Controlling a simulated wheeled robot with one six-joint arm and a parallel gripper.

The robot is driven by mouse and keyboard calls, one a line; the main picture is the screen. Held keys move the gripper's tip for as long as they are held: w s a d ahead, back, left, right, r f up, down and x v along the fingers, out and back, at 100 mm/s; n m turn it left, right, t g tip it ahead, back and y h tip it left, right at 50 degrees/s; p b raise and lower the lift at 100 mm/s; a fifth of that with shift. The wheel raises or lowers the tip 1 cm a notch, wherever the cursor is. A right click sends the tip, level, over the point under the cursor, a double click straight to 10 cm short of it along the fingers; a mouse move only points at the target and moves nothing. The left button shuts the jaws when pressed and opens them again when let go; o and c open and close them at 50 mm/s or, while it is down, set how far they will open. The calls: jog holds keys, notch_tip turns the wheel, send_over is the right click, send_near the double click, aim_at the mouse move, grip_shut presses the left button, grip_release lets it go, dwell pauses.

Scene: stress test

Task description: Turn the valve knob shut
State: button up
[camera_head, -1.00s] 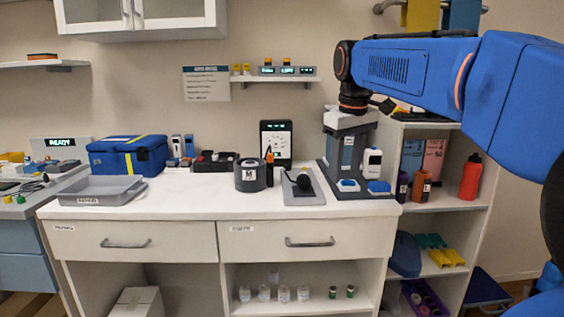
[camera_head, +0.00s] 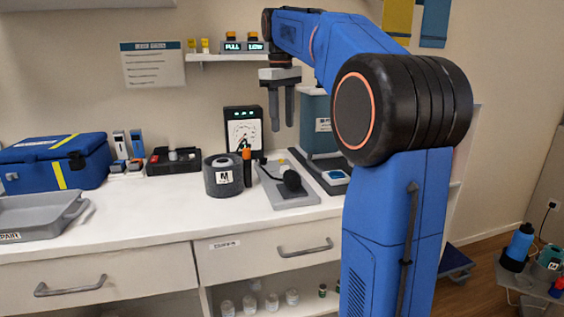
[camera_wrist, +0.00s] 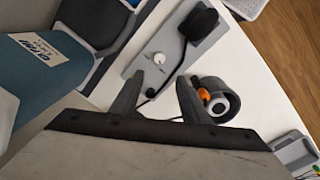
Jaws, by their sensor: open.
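A small round white knob (camera_wrist: 159,59), which looks like the valve knob, sits on a flat grey plate (camera_wrist: 138,66) in the wrist view. The plate also shows in the head view (camera_head: 290,198) on the white counter, where the knob is small and hard to make out. A black rounded bulb (camera_wrist: 200,22) lies at one end of the plate; it shows in the head view too (camera_head: 292,180). My gripper (camera_head: 282,126) points down above the counter, behind the plate. In the wrist view its two fingers (camera_wrist: 160,79) are spread and empty, with the knob just beyond them, apart.
A teal-grey device (camera_head: 318,125) stands close right. The counter front (camera_head: 150,222) is clear.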

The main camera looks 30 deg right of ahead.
aim_at(284, 166)
jog(key=f, duration=1.3)
jog(key=shift+d+f, duration=0.3)
jog(key=shift+w, duration=0.1)
grip_shut()
